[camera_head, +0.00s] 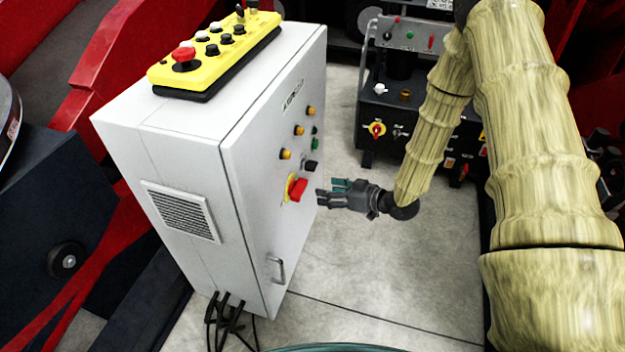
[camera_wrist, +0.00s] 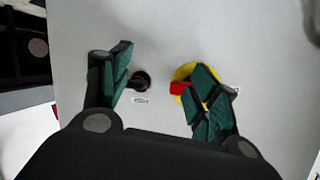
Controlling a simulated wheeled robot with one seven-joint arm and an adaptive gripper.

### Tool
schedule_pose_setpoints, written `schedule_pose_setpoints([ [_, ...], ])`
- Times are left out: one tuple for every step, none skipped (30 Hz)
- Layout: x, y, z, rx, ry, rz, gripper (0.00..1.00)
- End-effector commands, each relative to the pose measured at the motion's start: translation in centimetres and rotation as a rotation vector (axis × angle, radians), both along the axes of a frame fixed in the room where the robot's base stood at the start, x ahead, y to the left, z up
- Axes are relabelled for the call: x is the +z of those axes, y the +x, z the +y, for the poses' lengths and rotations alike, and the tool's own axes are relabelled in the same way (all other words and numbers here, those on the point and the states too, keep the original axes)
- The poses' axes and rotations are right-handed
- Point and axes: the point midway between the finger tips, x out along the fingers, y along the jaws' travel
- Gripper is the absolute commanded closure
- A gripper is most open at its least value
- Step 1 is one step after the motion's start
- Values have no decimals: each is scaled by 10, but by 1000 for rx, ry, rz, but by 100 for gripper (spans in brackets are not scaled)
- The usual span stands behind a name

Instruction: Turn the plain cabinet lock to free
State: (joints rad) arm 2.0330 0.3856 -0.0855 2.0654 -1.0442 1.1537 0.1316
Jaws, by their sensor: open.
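The white cabinet (camera_head: 250,200) stands left of my gripper (camera_head: 326,190) in the head view. A dark round control (camera_head: 311,166), perhaps the lock, is on its front above the red rotary switch (camera_head: 298,189) on a yellow plate. In the wrist view my gripper (camera_wrist: 158,78) is open and empty, facing the cabinet front. The dark control (camera_wrist: 141,80) shows beside the left finger, with a small label below. The right finger hides part of the red switch (camera_wrist: 181,89) and its yellow plate. I cannot tell the lock's setting or whether a finger touches anything.
Several amber buttons (camera_head: 299,130) sit higher on the cabinet front, and a door handle (camera_head: 277,268) is low down. A yellow control box (camera_head: 215,50) lies on the cabinet top. A dark machine panel (camera_head: 405,120) stands behind. The grey floor (camera_head: 370,270) beside the cabinet is clear.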

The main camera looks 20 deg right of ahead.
Motion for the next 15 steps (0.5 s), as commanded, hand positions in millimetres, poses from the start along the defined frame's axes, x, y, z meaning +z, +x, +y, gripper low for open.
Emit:
schedule_pose_setpoints([
  [-9,10,-6,21,14,-47,39],
  [-7,15,-9,38,22,-74,39],
  [-5,20,-12,59,34,-108,39],
  [-3,24,-15,76,41,-135,39],
  [-1,27,-19,92,49,-161,39],
  [1,31,-23,115,59,-194,39],
  [2,34,-26,133,65,-217,39],
  [4,36,-29,150,72,-241,39],
  [7,39,-34,172,79,-271,39],
  [8,40,-37,188,84,-292,39],
  [9,41,-40,204,89,-312,39],
  [11,42,-44,223,94,-334,39],
  [13,43,-47,237,97,-351,39],
  [14,43,-49,250,101,-365,39],
  [16,43,-52,265,105,-380,39],
])
